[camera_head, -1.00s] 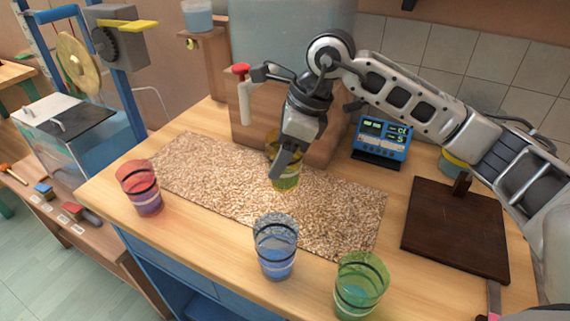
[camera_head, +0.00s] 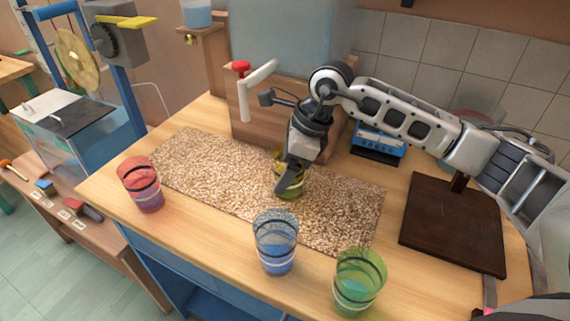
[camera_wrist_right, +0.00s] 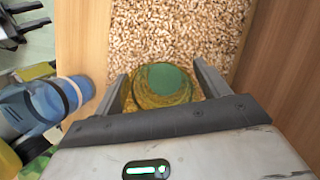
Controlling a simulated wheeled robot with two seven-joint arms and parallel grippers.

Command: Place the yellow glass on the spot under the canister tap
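My right gripper (camera_head: 289,178) reaches down over the pellet bed, its fingers at the yellow glass (camera_head: 290,188). The canister (camera_head: 290,45) stands at the back on a wooden stand. Its tap (camera_head: 244,98) has a white spout and a red knob, to the left of the glass. My left gripper does not show in the head view.
A red glass (camera_head: 141,184), a blue glass (camera_head: 275,242) and a green glass (camera_head: 358,282) stand along the front of the table. The pellet bed (camera_head: 200,165) is clear left of my gripper. A blue device (camera_head: 378,143) and a dark board (camera_head: 455,225) are on the right.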

